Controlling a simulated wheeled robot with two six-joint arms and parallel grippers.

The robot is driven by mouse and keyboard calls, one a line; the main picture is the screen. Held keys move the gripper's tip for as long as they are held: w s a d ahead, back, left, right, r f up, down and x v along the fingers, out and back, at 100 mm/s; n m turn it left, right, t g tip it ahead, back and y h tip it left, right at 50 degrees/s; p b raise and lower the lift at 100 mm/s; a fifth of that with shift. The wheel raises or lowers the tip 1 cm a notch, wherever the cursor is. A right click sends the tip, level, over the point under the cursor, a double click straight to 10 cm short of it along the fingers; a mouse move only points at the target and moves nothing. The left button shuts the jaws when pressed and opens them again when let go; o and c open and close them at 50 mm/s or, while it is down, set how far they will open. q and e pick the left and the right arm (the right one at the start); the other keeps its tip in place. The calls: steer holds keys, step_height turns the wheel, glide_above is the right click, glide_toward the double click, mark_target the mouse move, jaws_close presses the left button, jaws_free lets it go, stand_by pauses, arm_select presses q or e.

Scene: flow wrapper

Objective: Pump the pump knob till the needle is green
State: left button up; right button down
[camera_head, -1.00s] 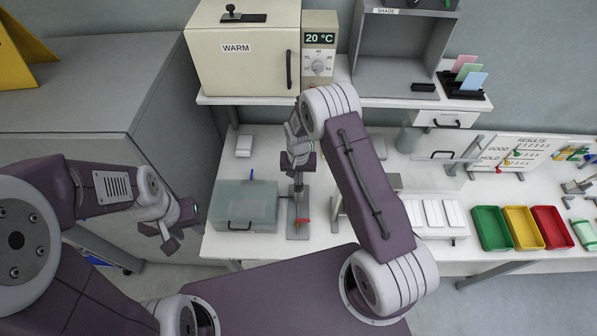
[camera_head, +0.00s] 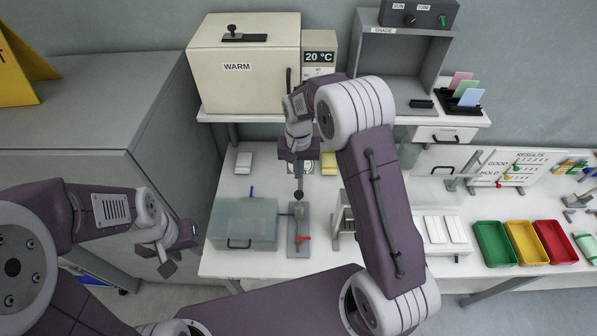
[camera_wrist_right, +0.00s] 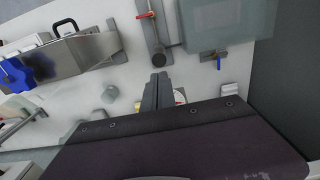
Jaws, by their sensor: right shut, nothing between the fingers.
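The pump stands on a narrow grey plate (camera_head: 305,245) on the white bench, with a red lever (camera_head: 304,238) near its front end. Its dark round knob (camera_wrist_right: 158,60) shows in the right wrist view, just beyond my fingertips. My right gripper (camera_head: 298,193) is shut and empty above the back end of the pump, apart from the knob in the wrist view. A pale round dial (camera_head: 303,165) is partly hidden behind this gripper; its needle cannot be read. My left gripper (camera_head: 178,256) hangs left of the bench, away from the pump; its jaw opening is unclear.
A translucent box (camera_head: 243,222) stands close left of the pump. A metal stand (camera_head: 344,222) is to its right, partly behind my right arm. The WARM cabinet (camera_head: 240,90) sits on a shelf above. Green, yellow and red trays (camera_head: 494,260) lie far right.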

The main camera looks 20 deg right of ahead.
stand_by(0.4)
step_height(320, 180, up, 5)
steer(key=b, duration=0.5)
glide_above(299, 194)
steer(key=shift+w+d+f, duration=0.1)
steer(key=shift+w, duration=0.05)
steer(key=shift+f, duration=0.1)
step_height(299, 194, down, 14)
steer(key=p, duration=0.3)
